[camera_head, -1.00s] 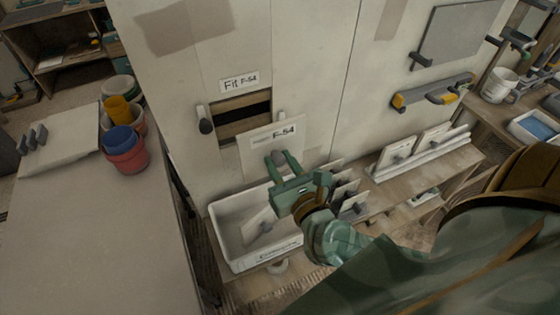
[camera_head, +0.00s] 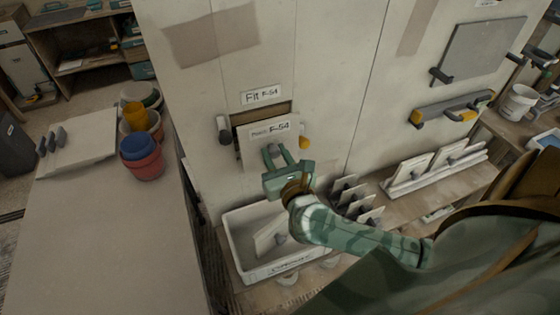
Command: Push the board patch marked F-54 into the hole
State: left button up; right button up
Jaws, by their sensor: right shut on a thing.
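The white board patch marked F-54 (camera_head: 282,131) is upright in front of the hole (camera_head: 262,111) in the wall, covering most of it; a dark strip of the hole shows above and at its left. I cannot tell whether the patch touches the hole's edges. My right gripper (camera_head: 276,152) is shut on the knob on the patch's face. The label "Fit F-54" (camera_head: 261,95) is on the wall just above the hole. My left gripper is not in view.
A dark-ended holder (camera_head: 223,131) stands left of the hole and a yellow one (camera_head: 305,141) right of it. Below is a white bin (camera_head: 240,258) with a patch inside. More patches (camera_head: 358,199) stand at its right. A table (camera_head: 120,240) is at left.

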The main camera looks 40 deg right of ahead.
aim_at(268, 141)
jog(key=shift+b+x, duration=0.4)
jog(key=shift+x, duration=2.3)
jog(key=shift+w, duration=0.1)
jog(key=o, duration=1.2)
jog(key=shift+f, duration=0.1)
jog(key=shift+o, duration=0.2)
jog(key=shift+p+v, duration=0.55)
jog(key=shift+v, duration=2.5)
